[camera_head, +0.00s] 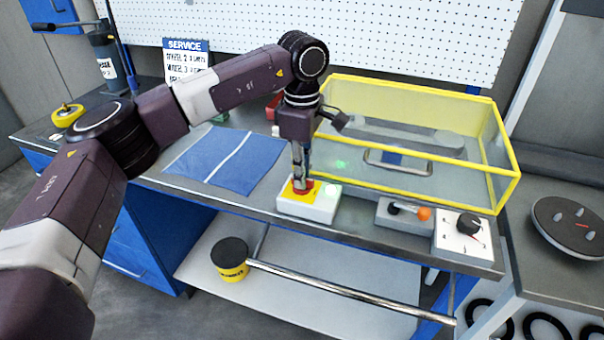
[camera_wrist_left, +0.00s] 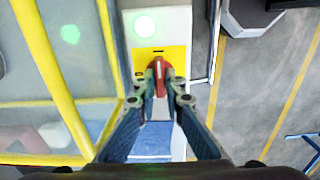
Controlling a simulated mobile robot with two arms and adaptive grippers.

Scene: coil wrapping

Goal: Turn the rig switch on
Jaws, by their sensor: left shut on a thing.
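The rig switch is a white box (camera_head: 318,211) with a yellow plate and a red knob (camera_head: 306,187), at the front edge of the bench. It also shows in the wrist view as a white box (camera_wrist_left: 170,20) with a yellow plate (camera_wrist_left: 178,52) and the red knob (camera_wrist_left: 157,70). My left gripper (camera_head: 301,179) points down over the plate and is shut on the red knob. In the wrist view its fingertips (camera_wrist_left: 159,88) sit on both sides of the knob. A lamp (camera_wrist_left: 144,26) on the box glows pale green. My right gripper is not in view.
A yellow-framed clear guard (camera_head: 420,140) stands just behind the switch, with a green glow reflected in it. To the right are an orange-tipped lever (camera_head: 423,214) and a dial box (camera_head: 463,237). A blue cloth (camera_head: 228,160) lies to the left.

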